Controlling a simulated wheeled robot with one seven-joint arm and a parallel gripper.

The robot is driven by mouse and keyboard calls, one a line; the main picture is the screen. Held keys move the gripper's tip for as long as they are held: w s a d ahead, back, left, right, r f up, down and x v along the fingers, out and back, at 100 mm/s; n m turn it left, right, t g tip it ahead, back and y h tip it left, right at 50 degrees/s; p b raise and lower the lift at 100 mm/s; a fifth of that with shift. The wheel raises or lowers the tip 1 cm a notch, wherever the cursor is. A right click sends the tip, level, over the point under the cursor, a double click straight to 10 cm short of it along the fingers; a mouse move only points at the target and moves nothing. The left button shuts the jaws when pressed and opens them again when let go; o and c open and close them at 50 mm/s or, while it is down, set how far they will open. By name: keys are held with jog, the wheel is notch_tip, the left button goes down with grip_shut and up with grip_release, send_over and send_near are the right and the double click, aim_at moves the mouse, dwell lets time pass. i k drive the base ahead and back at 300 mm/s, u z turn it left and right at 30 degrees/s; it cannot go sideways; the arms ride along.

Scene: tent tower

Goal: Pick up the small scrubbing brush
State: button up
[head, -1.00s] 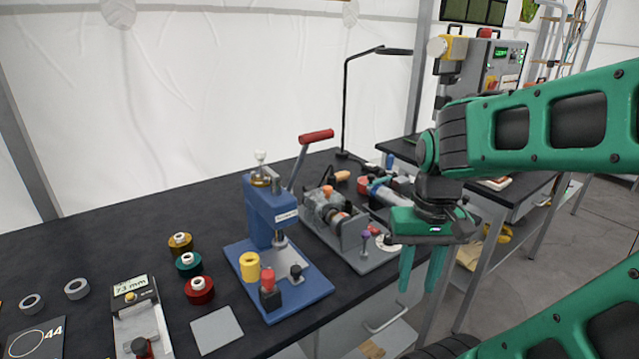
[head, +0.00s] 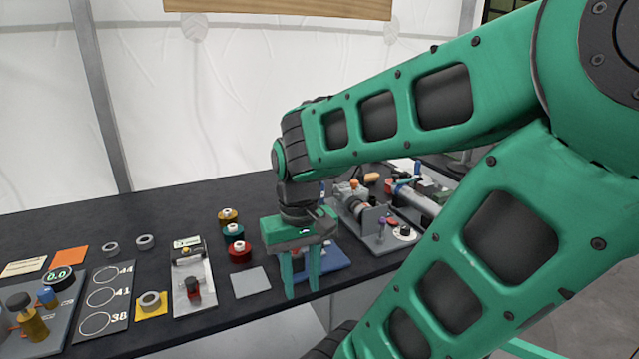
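I cannot make out a small scrubbing brush for certain. A small tan, wood-coloured piece (head: 371,177) lies at the back of the bench behind the machines; it is too small to tell what it is. My gripper (head: 301,288) points down with its two green fingers apart and nothing visible between them. It hangs in front of the blue press base (head: 328,262), to the right of a grey square plate (head: 250,281). My gripper and arm hide most of the press and part of the bench.
The dark bench (head: 180,212) has free room along its back left. Several spools, including a red one (head: 240,252), stand left of my gripper. A gauge fixture (head: 193,280), a black ring board (head: 100,298) and grey machines (head: 375,228) also occupy the bench.

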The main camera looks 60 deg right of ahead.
aim_at(373, 177)
jog(key=u, duration=0.8)
jog(key=k, duration=2.05)
jog(key=z, duration=1.45)
jog(key=i, duration=1.35)
